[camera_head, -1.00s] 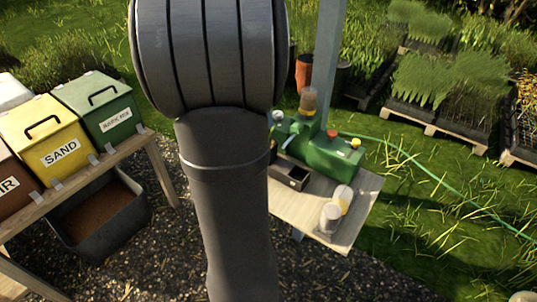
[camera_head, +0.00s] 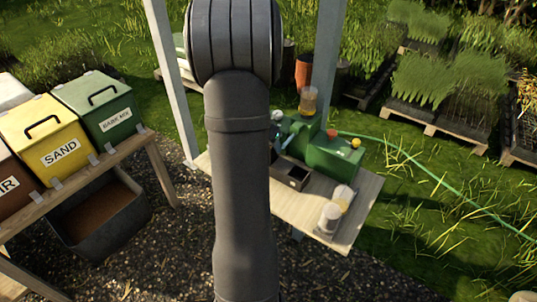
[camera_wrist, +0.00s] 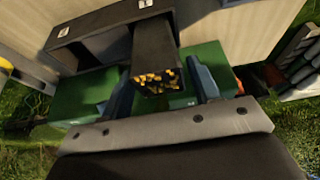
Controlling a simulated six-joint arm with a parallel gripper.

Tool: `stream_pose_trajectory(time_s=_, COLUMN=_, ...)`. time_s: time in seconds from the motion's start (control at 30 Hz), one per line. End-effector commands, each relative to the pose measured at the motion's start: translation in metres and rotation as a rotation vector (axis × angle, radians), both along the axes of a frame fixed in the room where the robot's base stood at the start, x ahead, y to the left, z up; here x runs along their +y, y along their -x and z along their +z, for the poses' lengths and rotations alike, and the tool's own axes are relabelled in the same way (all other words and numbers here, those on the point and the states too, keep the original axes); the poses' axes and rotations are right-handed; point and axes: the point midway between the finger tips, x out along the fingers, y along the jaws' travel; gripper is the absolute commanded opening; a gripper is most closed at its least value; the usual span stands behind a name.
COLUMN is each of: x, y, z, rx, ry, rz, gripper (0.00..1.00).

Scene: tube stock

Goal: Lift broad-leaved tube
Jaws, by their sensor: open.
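My gripper (camera_wrist: 158,74) is open in the wrist view. Its two blue fingers stand apart on either side of a dark, narrow box-shaped piece (camera_wrist: 155,45) with a cluster of yellow-orange bits at its near end. Contact with the fingers cannot be told. A dark tray (camera_wrist: 100,37) with small white labels lies beside and behind this piece; it also shows on the table in the head view (camera_head: 290,174). No tube can be surely picked out as the broad-leaved one. In the head view my arm covers part of the table, and the gripper is largely hidden.
A green block-like unit (camera_head: 333,158) with coloured caps stands behind the tray on the wooden table (camera_head: 357,205). Two pale cylindrical containers (camera_head: 335,208) stand near the table's right corner. A grey post (camera_head: 330,60) rises behind. Lidded bins (camera_head: 95,108) stand on a bench at left.

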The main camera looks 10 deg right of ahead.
Motion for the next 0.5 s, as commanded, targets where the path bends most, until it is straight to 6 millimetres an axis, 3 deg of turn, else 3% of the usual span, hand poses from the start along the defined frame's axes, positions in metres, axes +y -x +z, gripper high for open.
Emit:
stream_pose_trajectory(time_s=0.03, x=-0.001, y=0.001, z=-0.011, rx=0.005, ry=-0.001, rz=0.0, gripper=0.56)
stream_pose_trajectory(time_s=0.2, x=-0.006, y=-0.005, z=-0.026, rx=0.001, ry=0.0, rz=0.0, gripper=0.56)
stream_pose_trajectory(time_s=0.5, x=-0.007, y=-0.006, z=-0.03, rx=0.0, ry=0.0, rz=0.0, gripper=0.56)
